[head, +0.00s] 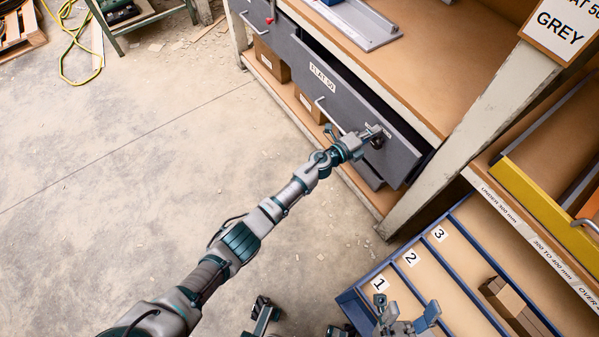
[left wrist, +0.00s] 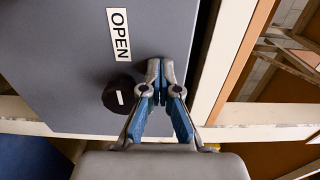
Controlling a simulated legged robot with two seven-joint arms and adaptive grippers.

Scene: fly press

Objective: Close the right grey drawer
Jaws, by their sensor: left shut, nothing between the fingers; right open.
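The right grey drawer (head: 345,92), labelled FLAT 50, has a silver bar handle (head: 328,115) and stands partly out, with a dark gap behind its front's top edge. My left gripper (head: 377,132) is at the right part of this front, near the dark knob. In the left wrist view my left gripper (left wrist: 160,70) is shut and empty over the grey front (left wrist: 70,60), beside the black knob (left wrist: 122,95) and an OPEN label (left wrist: 118,35). I cannot tell whether its tips touch the front. My right gripper (head: 406,314) is open and empty at the bottom edge.
Another grey drawer (head: 285,42) is to the left. Cardboard boxes (head: 272,62) stand on the shelf below. A bench leg (head: 470,125) rises right of the drawer. A blue-edged numbered rack (head: 455,255) is at the lower right.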

